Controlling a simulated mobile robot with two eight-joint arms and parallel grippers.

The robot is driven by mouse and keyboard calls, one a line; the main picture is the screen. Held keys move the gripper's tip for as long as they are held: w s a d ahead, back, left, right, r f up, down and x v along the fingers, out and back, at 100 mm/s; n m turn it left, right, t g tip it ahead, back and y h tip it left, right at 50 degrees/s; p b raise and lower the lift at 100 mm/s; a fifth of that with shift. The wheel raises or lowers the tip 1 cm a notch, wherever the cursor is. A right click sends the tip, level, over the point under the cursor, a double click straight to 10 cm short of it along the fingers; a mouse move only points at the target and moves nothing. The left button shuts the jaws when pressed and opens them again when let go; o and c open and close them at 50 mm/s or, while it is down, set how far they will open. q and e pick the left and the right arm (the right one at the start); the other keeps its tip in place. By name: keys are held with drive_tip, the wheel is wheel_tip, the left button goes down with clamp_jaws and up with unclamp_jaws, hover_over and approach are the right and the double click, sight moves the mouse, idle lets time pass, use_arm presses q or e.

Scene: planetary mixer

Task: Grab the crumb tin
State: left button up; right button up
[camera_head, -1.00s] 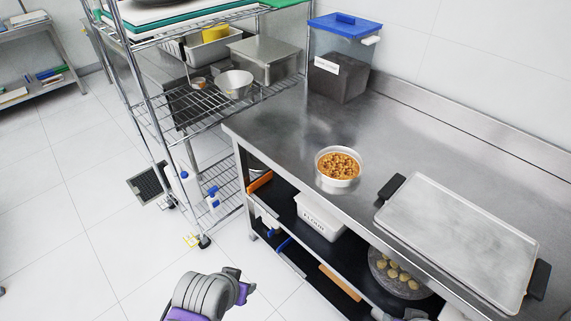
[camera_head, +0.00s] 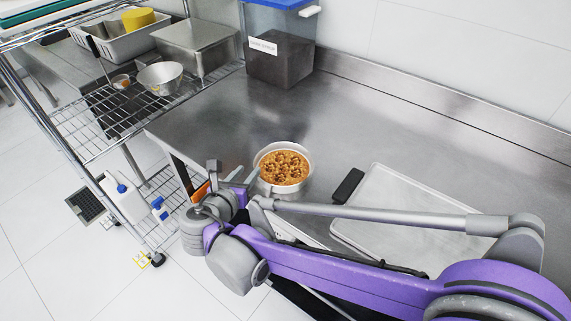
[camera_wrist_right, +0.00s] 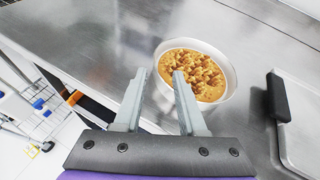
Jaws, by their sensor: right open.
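The crumb tin (camera_head: 284,170) is a round, pale metal tin filled with golden-brown crumbs, upright on the steel counter near its front edge. My right gripper (camera_head: 240,176) is at the tin's left front side in the head view. In the right wrist view, the open fingers (camera_wrist_right: 158,76) point toward the tin (camera_wrist_right: 197,75). The right finger overlaps the near left part of the tin in the picture, and the left finger is outside it. Nothing is between the fingers that I can see as held. Contact cannot be told. My left gripper is not in view.
A metal tray (camera_head: 385,200) with dark handles lies right of the tin, partly behind my right arm. A blue-lidded clear bin (camera_head: 279,55) stands at the back. A wire rack (camera_head: 105,125) with a bowl (camera_head: 160,78) stands left. The counter behind the tin is clear.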

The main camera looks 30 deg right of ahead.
sight(258, 158)
drive_tip(key=x, duration=0.3)
drive_tip(key=shift+w+d+f, duration=0.1)
drive_tip(key=shift+w+d, duration=0.1)
drive_tip(key=shift+d, duration=0.1)
drive_tip(key=shift+x, duration=3.1)
drive_tip(key=shift+w+a, duration=0.1)
drive_tip(key=shift+a, duration=0.15)
clamp_jaws()
